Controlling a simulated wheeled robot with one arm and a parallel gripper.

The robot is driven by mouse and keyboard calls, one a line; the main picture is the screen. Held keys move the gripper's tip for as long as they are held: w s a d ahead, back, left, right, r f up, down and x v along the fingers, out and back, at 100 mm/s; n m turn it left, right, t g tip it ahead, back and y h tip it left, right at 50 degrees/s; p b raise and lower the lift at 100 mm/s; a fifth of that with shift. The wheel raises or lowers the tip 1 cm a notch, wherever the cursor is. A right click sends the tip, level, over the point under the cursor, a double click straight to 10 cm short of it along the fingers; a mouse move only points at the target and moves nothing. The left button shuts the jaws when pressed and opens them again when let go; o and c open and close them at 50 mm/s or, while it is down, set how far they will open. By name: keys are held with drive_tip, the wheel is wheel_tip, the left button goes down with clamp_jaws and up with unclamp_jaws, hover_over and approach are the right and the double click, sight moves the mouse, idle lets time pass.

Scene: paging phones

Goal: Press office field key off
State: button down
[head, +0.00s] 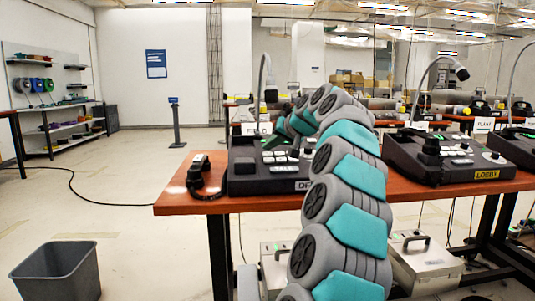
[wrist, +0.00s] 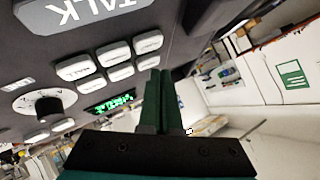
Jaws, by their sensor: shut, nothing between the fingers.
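The office paging phone (head: 243,184) is a dark desk console on the left part of the red-brown table in the head view. My arm covers its right side and part of its label, which reads "OF" before it is cut off. In the wrist view its panel shows tilted, with several white keys (wrist: 117,50), a green lit display (wrist: 110,104), a round knob (wrist: 45,103) and a large TALK key (wrist: 75,12).
A black handset (head: 205,177) lies left of the office phone. The lobby phone (head: 450,160), with a gooseneck microphone, stands to the right on the same table (head: 190,208). A grey bin (head: 57,272) stands on the floor at left.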

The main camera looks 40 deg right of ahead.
sight(271, 159)
drive_tip(key=shift+s+a+r+p, duration=0.2)
drive_tip(key=shift+r+p, duration=0.4)
drive_tip(key=shift+r, duration=0.35)
drive_tip(key=shift+s+a+r+p, duration=0.1)
drive_tip(key=shift+s+r+p, duration=0.15)
drive_tip(key=shift+r+p, duration=0.6)
drive_tip(key=shift+s+a+r+p, duration=0.15)
drive_tip(key=shift+r+p, duration=0.25)
drive_tip(key=shift+r, duration=0.7)
